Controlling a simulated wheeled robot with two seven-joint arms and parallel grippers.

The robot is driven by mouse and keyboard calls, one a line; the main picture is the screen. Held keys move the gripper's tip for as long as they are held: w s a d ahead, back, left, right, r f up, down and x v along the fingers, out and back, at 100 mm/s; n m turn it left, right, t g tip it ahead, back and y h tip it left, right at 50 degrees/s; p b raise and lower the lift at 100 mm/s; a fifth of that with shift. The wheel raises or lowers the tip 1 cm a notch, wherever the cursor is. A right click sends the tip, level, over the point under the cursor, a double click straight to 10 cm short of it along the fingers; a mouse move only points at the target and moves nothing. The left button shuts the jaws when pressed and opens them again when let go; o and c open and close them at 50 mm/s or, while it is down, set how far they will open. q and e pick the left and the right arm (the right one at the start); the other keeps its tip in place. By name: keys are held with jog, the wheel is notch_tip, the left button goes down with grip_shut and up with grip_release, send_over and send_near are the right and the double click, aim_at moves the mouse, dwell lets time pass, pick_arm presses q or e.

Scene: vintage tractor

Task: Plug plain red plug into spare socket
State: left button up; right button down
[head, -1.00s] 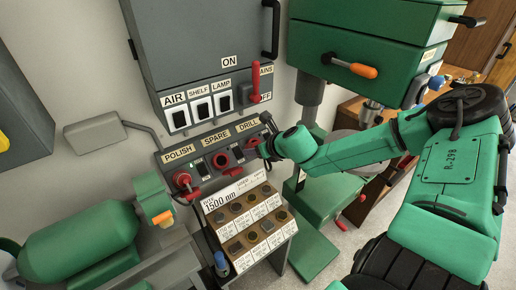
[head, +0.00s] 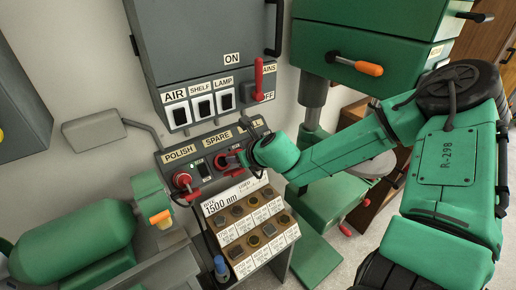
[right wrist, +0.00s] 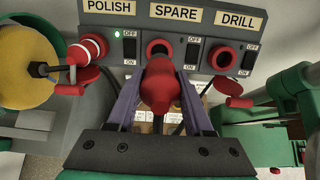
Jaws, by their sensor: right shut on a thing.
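My right gripper (right wrist: 160,112) is shut on the plain red plug (right wrist: 160,88), one finger on each side of it. The plug points at the panel, and its front end lies just below the red ring of the spare socket (right wrist: 158,46) in the right wrist view. I cannot tell whether they touch. In the head view my right gripper (head: 236,158) is at the SPARE section of the panel and partly covers that socket. My left gripper is not in view.
The polish socket at left holds a red-and-white plug (right wrist: 92,46) with a cable. The drill socket (right wrist: 222,58) at right is empty, its red cover hanging open.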

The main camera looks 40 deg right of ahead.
jog(key=shift+w+d+f+b, duration=0.1)
jog(key=shift+w+f+b, duration=0.25)
jog(key=shift+f+b, duration=0.15)
jog(key=shift+g, duration=0.6)
jog(key=b+x, duration=0.2)
jog(key=x, duration=0.3)
jog(key=shift+w+r, duration=0.15)
jog(key=shift+w, duration=0.1)
jog(key=shift+b+x, duration=0.3)
jog(key=shift+x, duration=0.45)
jog(key=shift+w+r, duration=0.1)
jog(key=shift+r, duration=0.05)
jog(key=shift+b, duration=0.35)
jog(key=shift+b+x, duration=1.45)
jog(key=shift+x, duration=0.55)
jog(key=shift+c, duration=1.1)
grip_release()
